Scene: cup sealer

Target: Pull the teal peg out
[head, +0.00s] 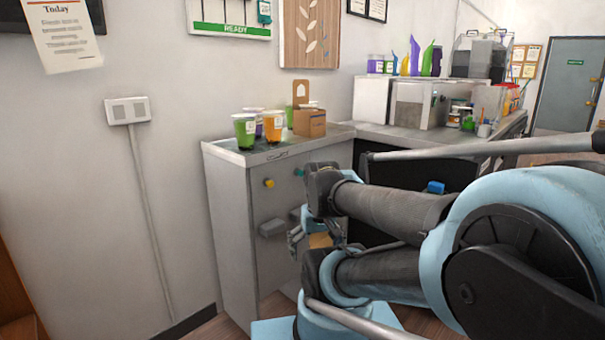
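A small teal peg (299,172) sticks out of the front of the grey cabinet (228,190), high up near its right side. A yellow peg (268,183) sits to its left on the same face. My gripper (293,240) shows partly in front of the cabinet, below the teal peg in the picture and apart from it. My own arm hides much of the gripper, and I cannot tell if it is open or shut.
Cups with green and orange contents (244,130) and a cardboard carrier (309,121) stand on the cabinet top. A grey block (271,228) juts from the cabinet front below the yellow peg. A counter with machines (413,103) extends to the right.

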